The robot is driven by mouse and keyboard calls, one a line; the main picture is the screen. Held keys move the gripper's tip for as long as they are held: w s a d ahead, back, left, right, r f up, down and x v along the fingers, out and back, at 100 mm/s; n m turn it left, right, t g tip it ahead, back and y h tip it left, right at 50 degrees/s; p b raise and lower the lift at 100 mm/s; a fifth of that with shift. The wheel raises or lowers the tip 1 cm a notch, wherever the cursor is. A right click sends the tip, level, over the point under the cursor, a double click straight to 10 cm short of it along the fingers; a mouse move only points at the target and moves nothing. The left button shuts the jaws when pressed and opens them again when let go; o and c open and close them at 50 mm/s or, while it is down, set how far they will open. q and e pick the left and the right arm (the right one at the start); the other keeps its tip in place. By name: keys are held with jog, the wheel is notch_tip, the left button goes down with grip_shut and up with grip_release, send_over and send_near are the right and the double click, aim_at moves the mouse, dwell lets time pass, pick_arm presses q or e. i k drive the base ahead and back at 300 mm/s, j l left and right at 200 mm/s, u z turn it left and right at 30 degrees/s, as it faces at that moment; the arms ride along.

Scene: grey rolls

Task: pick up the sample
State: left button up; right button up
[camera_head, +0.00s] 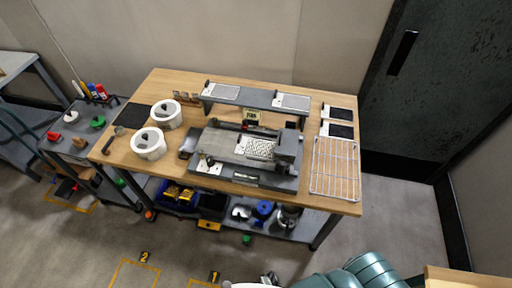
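No thing in view is clearly marked as the sample. A light speckled plate (257,148) lies on top of the grey machine (247,160) in the middle of the wooden workbench (300,197). My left gripper is not in view.
A grey raised shelf (256,98) stands behind the machine. A wire rack (335,167) lies at the bench's right end. Bins (180,197) and parts sit on the lower shelf. A grey side table (85,130) stands left.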

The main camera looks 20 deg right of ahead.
aim_at(251, 147)
jog(key=i+j, duration=0.15)
jog(key=j, duration=0.15)
jog(key=i+j, duration=0.1)
jog(key=j, duration=0.15)
jog(key=i+j, duration=0.15)
jog(key=j, duration=0.15)
jog(key=j+z, duration=0.15)
jog(key=z, duration=0.35)
jog(key=i+j+z, duration=0.1)
jog(key=z, duration=0.35)
jog(key=j+z, duration=0.25)
jog(key=z, duration=0.25)
